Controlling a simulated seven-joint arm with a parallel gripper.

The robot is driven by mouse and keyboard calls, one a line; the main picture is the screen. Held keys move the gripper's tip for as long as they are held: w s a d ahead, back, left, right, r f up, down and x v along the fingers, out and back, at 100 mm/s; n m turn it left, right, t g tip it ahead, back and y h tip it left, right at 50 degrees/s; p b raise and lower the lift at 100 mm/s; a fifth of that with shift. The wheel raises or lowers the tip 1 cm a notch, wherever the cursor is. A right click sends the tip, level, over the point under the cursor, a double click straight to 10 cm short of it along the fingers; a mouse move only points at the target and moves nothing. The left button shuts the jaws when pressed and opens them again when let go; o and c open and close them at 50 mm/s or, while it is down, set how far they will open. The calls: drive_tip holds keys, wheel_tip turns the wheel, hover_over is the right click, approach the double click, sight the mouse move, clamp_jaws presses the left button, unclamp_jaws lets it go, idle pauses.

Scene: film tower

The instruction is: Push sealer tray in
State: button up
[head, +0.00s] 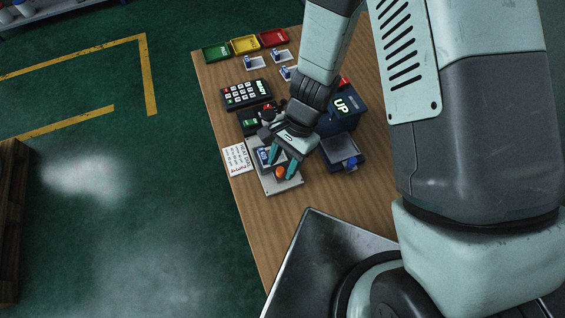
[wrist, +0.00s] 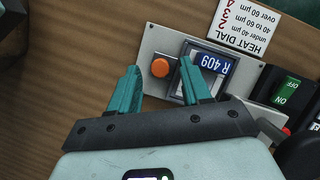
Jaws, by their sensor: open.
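The sealer appears to be the dark blue box (head: 341,112) with a lit "UP" sign, right of my gripper in the head view. A grey tray (head: 340,148) with a dark frame sticks out from its front toward the camera. A blue piece (head: 352,163) sits at the tray's near edge. My gripper (head: 281,163) is open and empty, left of the tray and apart from it. It is over a light grey panel (head: 289,186). In the wrist view my gripper (wrist: 160,66) has its fingertips either side of an orange button (wrist: 160,67). The tray is not in the wrist view.
A keypad (head: 246,94), a green "ON" switch (wrist: 287,91) and green, yellow and red bins (head: 245,45) stand farther back. Bare wooden table (head: 262,228) lies nearer the camera.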

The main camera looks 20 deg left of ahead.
sight(281, 181)
drive_tip(key=v, duration=0.9)
drive_tip(key=shift+r, duration=0.35)
drive_tip(key=shift+w, duration=0.15)
